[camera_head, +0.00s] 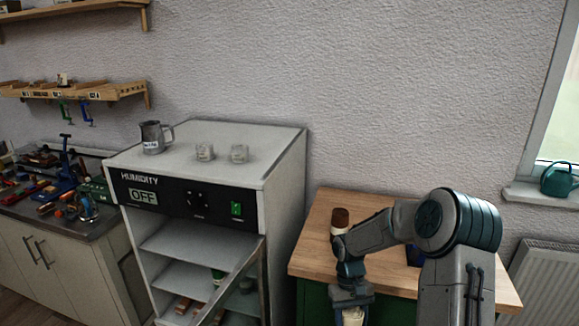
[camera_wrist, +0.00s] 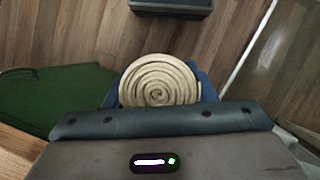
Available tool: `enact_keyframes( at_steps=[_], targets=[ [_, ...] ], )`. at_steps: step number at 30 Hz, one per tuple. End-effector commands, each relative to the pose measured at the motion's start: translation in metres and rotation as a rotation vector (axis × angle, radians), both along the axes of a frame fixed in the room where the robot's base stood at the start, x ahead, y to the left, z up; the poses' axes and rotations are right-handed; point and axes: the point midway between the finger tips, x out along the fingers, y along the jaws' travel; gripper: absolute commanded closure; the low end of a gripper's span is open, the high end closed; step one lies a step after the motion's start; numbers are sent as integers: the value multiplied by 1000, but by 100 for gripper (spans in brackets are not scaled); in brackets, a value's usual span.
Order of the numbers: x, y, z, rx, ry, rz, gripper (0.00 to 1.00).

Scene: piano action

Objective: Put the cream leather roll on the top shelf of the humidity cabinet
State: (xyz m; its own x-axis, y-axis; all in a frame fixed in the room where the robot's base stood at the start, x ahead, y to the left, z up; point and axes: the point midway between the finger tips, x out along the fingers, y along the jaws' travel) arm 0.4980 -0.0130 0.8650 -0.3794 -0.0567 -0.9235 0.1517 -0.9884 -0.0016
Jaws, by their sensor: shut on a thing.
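The cream leather roll (camera_wrist: 158,80) shows end-on as a spiral in the wrist view, between the blue fingers of my gripper (camera_wrist: 158,92). In the head view the roll (camera_head: 352,317) hangs below my gripper (camera_head: 351,302) at the bottom edge, partly cut off. My gripper is shut on it, in front of the wooden table and right of the cabinet. The humidity cabinet (camera_head: 256,180) is light grey with a dark panel reading OFF. Its door (camera_head: 236,283) stands open towards the front. The top shelf (camera_head: 190,241) looks bare where visible; its right part is hidden.
A wooden table (camera_head: 318,248) with a brown-topped item (camera_head: 340,219) stands right of the cabinet. Lower shelves hold a green item (camera_head: 217,275) and brown pieces (camera_head: 183,305). A metal jug (camera_head: 152,137) and two small jars (camera_head: 205,152) stand on the cabinet. The open door's edge juts forward.

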Motion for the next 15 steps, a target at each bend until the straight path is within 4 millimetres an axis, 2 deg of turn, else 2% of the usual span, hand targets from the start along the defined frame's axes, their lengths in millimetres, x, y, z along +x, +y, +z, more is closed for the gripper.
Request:
enact_keyframes(
  at_steps=[6, 15],
  targets=[
    [-4, 10, -14, -1, -1, -138, 75],
    [-4, 11, -15, -3, -4, -152, 75]
  ],
)
